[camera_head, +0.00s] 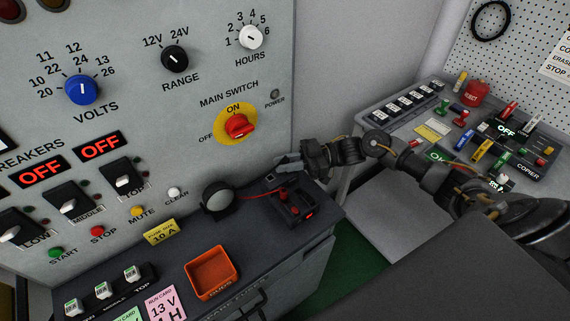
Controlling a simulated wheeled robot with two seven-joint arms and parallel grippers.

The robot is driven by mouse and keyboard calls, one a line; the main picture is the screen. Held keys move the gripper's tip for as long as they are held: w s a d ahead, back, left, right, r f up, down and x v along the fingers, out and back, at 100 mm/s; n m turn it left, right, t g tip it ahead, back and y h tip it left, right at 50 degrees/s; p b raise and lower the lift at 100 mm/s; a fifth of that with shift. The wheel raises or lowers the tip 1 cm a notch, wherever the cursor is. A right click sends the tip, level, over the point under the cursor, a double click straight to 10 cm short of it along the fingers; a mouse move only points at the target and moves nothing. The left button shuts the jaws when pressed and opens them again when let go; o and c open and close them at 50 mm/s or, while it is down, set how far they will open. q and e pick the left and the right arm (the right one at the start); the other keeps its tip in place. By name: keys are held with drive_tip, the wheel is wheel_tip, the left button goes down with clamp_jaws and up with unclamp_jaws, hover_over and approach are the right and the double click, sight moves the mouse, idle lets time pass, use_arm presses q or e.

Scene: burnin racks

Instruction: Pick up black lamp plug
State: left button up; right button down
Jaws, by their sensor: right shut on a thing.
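My right gripper (284,166) reaches in from the right, above the dark counter by the panel. It is shut on a small dark piece, which looks like the black lamp plug (271,179); the fingers partly hide it. The round black lamp (218,197) stands to the left on the counter, by the panel. A red cord (252,187) runs from beside the lamp toward a dark block (296,208) with red parts, just below the gripper. Whether the cord joins the held piece is too small to tell. My left gripper is not in view.
An orange-red tray (212,274) and a yellow fuse label (162,232) lie on the counter. The panel with the red main switch (238,126) rises behind. A side bench (396,148) with several coloured parts and a red container (477,93) stands at right.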

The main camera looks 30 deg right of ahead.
sight(286, 160)
drive_tip(key=shift+r, duration=0.55)
wheel_tip(286, 160, up, 2)
drive_tip(key=shift+s+r, duration=0.15)
drive_tip(key=shift+r, duration=0.05)
drive_tip(key=s+r+b, duration=0.2)
drive_tip(key=s+r, duration=0.7)
drive_tip(key=s, duration=0.4)
drive_tip(key=shift+s+a+r, duration=0.3)
drive_tip(key=shift+s+a, duration=0.05)
drive_tip(key=shift+a, duration=0.05)
